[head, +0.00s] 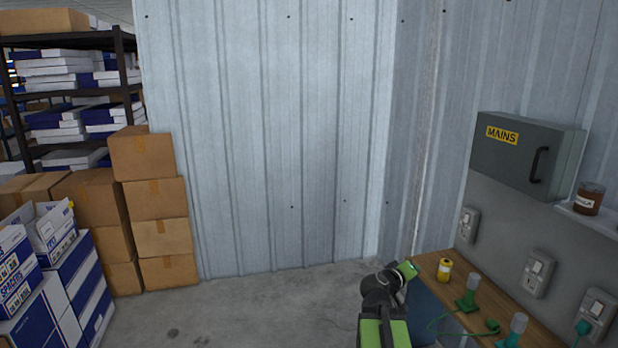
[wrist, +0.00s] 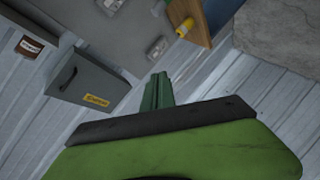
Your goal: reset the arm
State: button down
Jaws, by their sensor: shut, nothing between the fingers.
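My arm, black and green, rises at the bottom right of the head view, beside the wooden bench. My gripper (head: 408,270) is at its upper end, near the bench's left end. In the wrist view my gripper (wrist: 157,92) shows as two dark green fingers side by side with no gap, shut and empty. The view is strongly tilted there. The fingers point toward the wall between the grey MAINS box (wrist: 88,82) and the bench (wrist: 190,15), apart from both.
The bench (head: 440,277) holds a yellow container (head: 444,270), green-based items (head: 468,298) and a green cable. The MAINS box (head: 525,155), sockets (head: 536,272) and a shelf with a brown jar (head: 588,198) are at right. Cardboard boxes (head: 162,205) stand left. The middle floor (head: 270,315) is clear.

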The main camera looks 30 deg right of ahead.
jog(key=w+a+f+n+y, duration=0.1)
jog(key=w+a+f+y, duration=0.15)
jog(key=a, duration=0.65)
jog(key=w+a+f+t+y, duration=0.15)
jog(key=w+a+f, duration=0.25)
jog(key=a, duration=0.6)
jog(key=w+a+f+n+g+y, duration=0.1)
jog(key=w+a+f+y, duration=0.15)
jog(key=a, duration=0.65)
jog(key=s+a+f+g+y, duration=0.1)
jog(key=s+a+f+y, duration=0.1)
jog(key=a, duration=0.5)
jog(key=s+a+f+g+y, duration=0.2)
jog(key=s+a+f, duration=0.1)
jog(key=a, duration=0.4)
jog(key=s+a+f+g+y, duration=0.2)
jog(key=s+a+y, duration=0.1)
jog(key=a, duration=0.5)
jog(key=shift+s+f+n, duration=0.2)
jog(key=shift+s+n, duration=0.2)
jog(key=shift+s, duration=0.1)
jog(key=shift+d, duration=0.1)
